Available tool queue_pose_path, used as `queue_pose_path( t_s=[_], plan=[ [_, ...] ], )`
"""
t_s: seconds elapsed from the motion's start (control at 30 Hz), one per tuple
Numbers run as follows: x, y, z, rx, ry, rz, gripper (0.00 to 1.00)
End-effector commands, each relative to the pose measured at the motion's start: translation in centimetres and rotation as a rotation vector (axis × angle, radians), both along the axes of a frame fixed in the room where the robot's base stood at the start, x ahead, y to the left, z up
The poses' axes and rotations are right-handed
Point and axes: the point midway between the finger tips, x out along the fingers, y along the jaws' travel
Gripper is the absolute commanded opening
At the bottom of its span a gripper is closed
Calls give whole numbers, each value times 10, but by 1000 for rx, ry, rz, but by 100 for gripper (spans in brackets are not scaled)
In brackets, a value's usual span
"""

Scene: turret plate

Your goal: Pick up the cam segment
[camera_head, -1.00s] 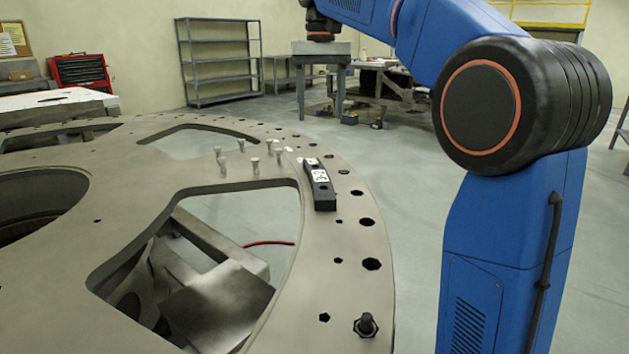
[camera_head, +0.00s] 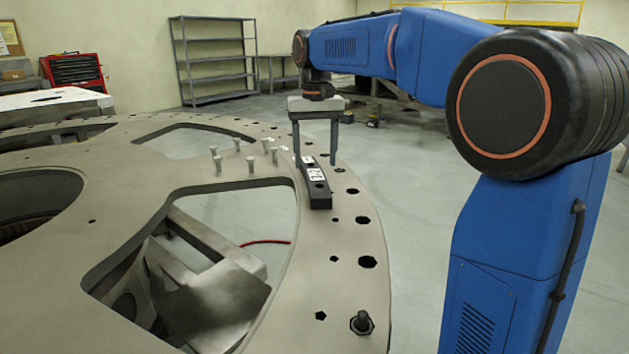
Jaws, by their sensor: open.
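The cam segment (camera_head: 317,188) is a dark, slightly curved bar with white labels on top. It lies flat on the rim of the turret plate (camera_head: 352,285), to the right of the large cutout. My gripper (camera_head: 315,163) points down over the far end of the segment, with its two grey fingers spread apart, one to each side. The fingertips are close to the plate. I cannot tell whether they touch the segment, and its far end is partly hidden.
Several upright bolts (camera_head: 237,145) stand on the plate left of the segment. A threaded stud with a nut (camera_head: 362,322) sits on the near rim. Holes line the rim. A large cutout (camera_head: 235,215) opens left of the segment. A shelf rack (camera_head: 212,60) stands far behind.

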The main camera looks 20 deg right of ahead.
Motion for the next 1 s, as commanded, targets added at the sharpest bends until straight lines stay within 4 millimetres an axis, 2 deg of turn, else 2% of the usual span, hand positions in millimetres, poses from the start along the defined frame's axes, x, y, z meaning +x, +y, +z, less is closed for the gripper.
queue_pose_path(
  t_s=[0.13, 0.3, 0.6, 0.67, 0.83, 1.0],
  plan=[
    [-1, 0, -22, -1, 3, 0, 62],
    [-1, 0, -40, -1, 2, 0, 62],
    [-1, 0, -44, 0, 1, 0, 62],
    [-1, 0, -44, 0, 1, 0, 50],
    [-1, 0, -44, 0, 1, 0, 10],
    [-1, 0, -43, 0, 0, 0, 7]
  ],
)
